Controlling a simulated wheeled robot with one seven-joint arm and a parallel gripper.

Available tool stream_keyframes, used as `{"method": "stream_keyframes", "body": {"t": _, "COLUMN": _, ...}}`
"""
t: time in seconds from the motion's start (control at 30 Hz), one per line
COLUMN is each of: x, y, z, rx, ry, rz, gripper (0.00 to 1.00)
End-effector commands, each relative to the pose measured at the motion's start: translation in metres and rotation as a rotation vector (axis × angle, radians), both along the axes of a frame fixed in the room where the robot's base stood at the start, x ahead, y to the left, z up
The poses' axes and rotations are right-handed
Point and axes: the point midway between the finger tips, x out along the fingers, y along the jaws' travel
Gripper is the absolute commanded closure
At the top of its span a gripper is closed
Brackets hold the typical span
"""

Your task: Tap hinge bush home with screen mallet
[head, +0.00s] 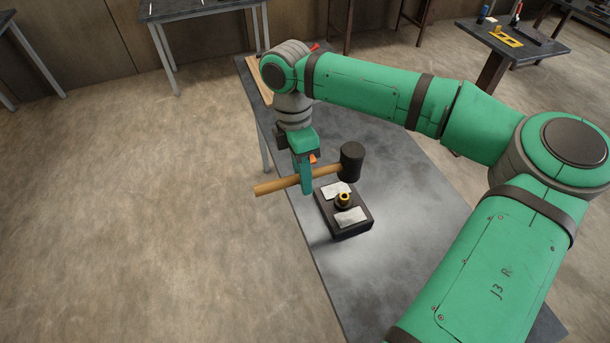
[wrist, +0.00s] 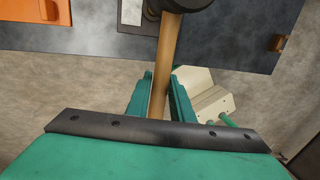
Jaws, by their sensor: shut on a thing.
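The mallet has a black head (head: 351,161) and a wooden handle (head: 277,185). My gripper (head: 306,181) is shut on the handle and holds the mallet above the table, its head to the right of the jaws. In the wrist view the handle (wrist: 165,70) runs up between the two green fingers (wrist: 158,95), with the black head cut off at the top edge. The brass-coloured hinge bush (head: 343,199) stands upright in a dark block (head: 348,229) with light plates on top. In the head view the mallet head is just above and beyond the bush. The bush is mostly hidden in the wrist view.
The grey worktable (head: 410,240) has clear room right of the block. A wooden strip (head: 257,78) lies at its far left edge. Other tables stand behind, one with a yellow tool (head: 505,36) on it.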

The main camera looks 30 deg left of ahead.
Motion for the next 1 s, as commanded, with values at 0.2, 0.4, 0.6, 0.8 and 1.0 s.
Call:
{"method": "stream_keyframes", "body": {"t": 0.2, "x": 0.001, "y": -0.002, "z": -0.014, "rx": 0.001, "ry": 0.003, "rz": -0.003, "gripper": 1.0}}
{"method": "stream_keyframes", "body": {"t": 0.4, "x": 0.001, "y": -0.002, "z": -0.027, "rx": 0.001, "ry": 0.003, "rz": -0.003, "gripper": 1.0}}
{"method": "stream_keyframes", "body": {"t": 0.6, "x": 0.0, "y": -0.002, "z": -0.04, "rx": 0.001, "ry": 0.003, "rz": -0.003, "gripper": 1.0}}
{"method": "stream_keyframes", "body": {"t": 0.8, "x": 0.0, "y": -0.002, "z": -0.054, "rx": 0.001, "ry": 0.003, "rz": -0.003, "gripper": 1.0}}
{"method": "stream_keyframes", "body": {"t": 1.0, "x": 0.001, "y": -0.002, "z": -0.067, "rx": 0.001, "ry": 0.002, "rz": -0.004, "gripper": 1.0}}
